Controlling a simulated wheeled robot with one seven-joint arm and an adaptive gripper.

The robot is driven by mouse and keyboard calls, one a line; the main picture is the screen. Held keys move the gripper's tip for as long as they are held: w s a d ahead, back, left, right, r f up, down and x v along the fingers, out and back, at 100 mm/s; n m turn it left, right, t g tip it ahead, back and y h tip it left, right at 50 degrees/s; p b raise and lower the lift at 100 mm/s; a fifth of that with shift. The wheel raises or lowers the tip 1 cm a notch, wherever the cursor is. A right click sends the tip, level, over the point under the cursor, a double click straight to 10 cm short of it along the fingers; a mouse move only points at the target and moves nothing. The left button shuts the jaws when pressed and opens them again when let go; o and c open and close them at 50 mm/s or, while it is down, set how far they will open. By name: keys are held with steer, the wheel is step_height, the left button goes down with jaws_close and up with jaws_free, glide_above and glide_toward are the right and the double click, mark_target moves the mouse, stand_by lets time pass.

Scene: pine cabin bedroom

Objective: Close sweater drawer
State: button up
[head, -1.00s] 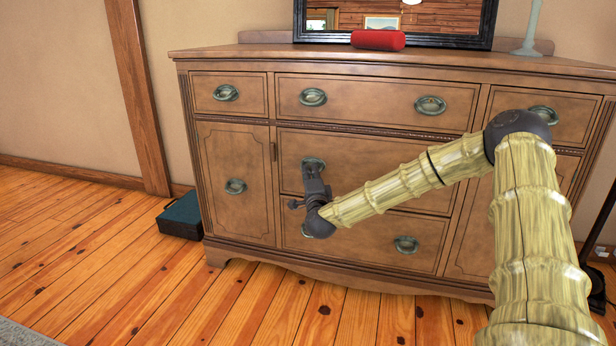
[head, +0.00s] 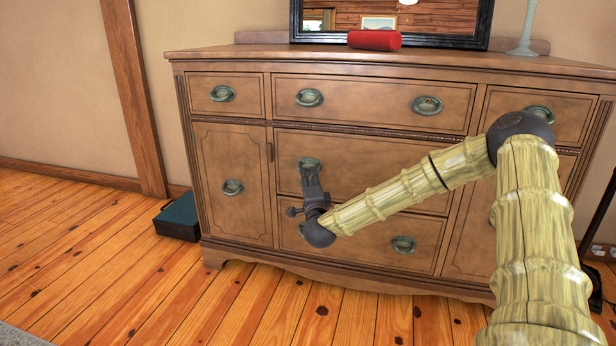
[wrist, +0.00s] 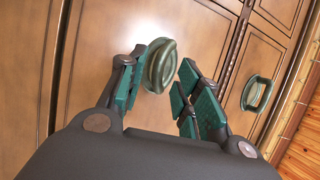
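The brown wooden dresser (head: 365,140) fills the middle of the head view. All its drawer fronts look flush or nearly so; I cannot tell a small gap, nor which drawer holds sweaters. My gripper (head: 310,176) is in front of the middle drawer (head: 385,158), just below its left oval handle (head: 309,163). In the wrist view my gripper (wrist: 165,72) is open, with its green-padded fingers apart on either side of a green metal handle (wrist: 160,66). I cannot tell whether they touch it. My arm hides the middle drawer's right part.
A mirror (head: 470,42) and a red cylinder-like object (head: 374,40) stand on the dresser top. A dark teal case (head: 178,217) lies on the floor at the dresser's left. The wooden floor (head: 110,260) in front is clear at the left.

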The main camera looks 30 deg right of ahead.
steer(key=v, duration=0.9)
steer(key=shift+f, duration=0.1)
steer(key=s+a+f+n+g+y+p, duration=0.25)
steer(key=a+f+n+y, duration=0.2)
steer(key=a+f, duration=0.45)
steer(key=s+a+f+n+g+y+p, duration=0.1)
steer(key=s+a+f+n+g+y, duration=0.2)
steer(key=a+f+n, duration=0.4)
steer(key=s+a+f+n+g+y+p, duration=0.35)
steer(key=s+a+f, duration=0.55)
steer(key=s+f, duration=0.4)
steer(key=s+f+n+g+h+p, duration=0.1)
steer(key=s+f+n+g, duration=0.15)
steer(key=s, duration=0.65)
steer(key=s+a+f+n+g+p, duration=0.15)
steer(key=s+g, duration=0.25)
steer(key=s, duration=0.5)
steer(key=s+f+n+g+h, duration=0.1)
steer(key=s+f+n+g, duration=0.15)
steer(key=s, duration=0.55)
step_height(320, 180, up, 39)
steer(key=p, duration=3.8)
